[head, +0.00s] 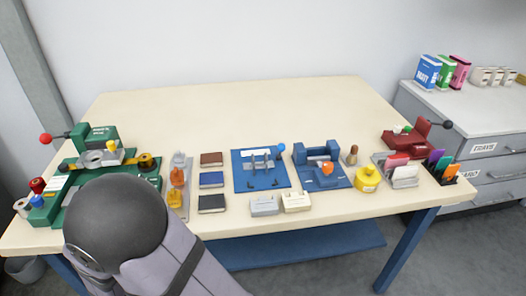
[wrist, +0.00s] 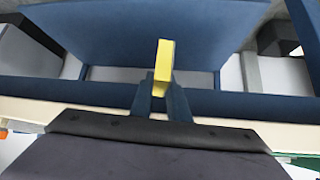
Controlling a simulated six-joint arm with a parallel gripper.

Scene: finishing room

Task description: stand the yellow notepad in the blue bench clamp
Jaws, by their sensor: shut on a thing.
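The yellow notepad (wrist: 164,58) shows narrow edge-on in the wrist view, its upper part standing out past the fingertips. My gripper (wrist: 162,94) is shut on its lower end. In the head view my dark arm hides the gripper and the notepad. The blue bench clamp (head: 318,153) is right of the table's middle, on a blue base with an orange knob at its front. No notepad shows in the clamp. The clamp does not show clearly in the wrist view.
A blue plate with upright metal posts (head: 247,180) stands just left of the clamp. Two pale blocks (head: 264,205) lie in front. The table's back (head: 230,110) is clear.

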